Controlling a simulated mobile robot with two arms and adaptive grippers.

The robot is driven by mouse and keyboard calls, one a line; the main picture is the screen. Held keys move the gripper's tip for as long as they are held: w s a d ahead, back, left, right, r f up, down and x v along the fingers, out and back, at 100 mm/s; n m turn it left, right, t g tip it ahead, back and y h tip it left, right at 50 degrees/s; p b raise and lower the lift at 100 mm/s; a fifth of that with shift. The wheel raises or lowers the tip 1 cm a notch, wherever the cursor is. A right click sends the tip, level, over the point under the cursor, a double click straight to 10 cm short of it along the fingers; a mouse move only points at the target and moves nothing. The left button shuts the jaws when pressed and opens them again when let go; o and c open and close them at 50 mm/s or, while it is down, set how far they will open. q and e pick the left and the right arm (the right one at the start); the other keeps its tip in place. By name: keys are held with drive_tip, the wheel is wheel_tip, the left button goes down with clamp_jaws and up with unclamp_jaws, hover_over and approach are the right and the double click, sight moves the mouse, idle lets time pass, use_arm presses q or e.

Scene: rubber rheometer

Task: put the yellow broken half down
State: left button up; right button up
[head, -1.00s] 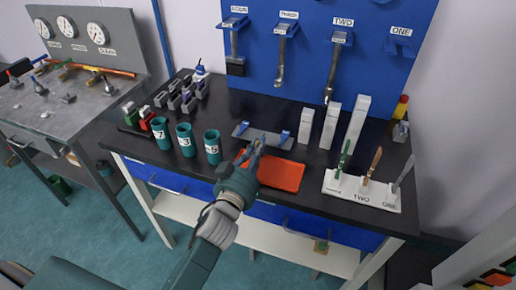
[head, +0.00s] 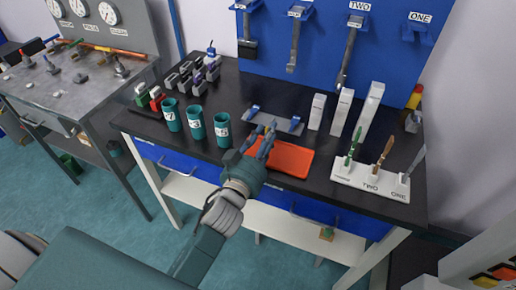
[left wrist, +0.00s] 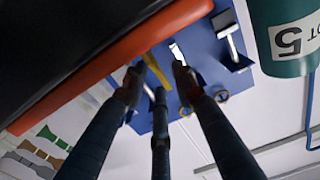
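My left gripper (head: 268,135) is over the left edge of the orange mat (head: 290,161) in the head view. In the left wrist view its fingertips (left wrist: 161,72) stand apart with a gap between them. The yellow piece cannot be made out in the head view. My right gripper is not in view.
Three teal cups (head: 196,123) stand left of the mat. A grey plate with blue clips (head: 276,121) lies behind it. White blocks (head: 342,110) stand to the right rear, and a white specimen holder (head: 372,184) is at the right. Bare black tabletop (head: 322,185) lies between mat and holder.

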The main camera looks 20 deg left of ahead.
use_arm(q)
drive_tip(key=s+b, duration=0.1)
drive_tip(key=s, duration=0.9)
drive_tip(key=shift+s+b, duration=0.35)
drive_tip(key=shift+a, duration=0.1)
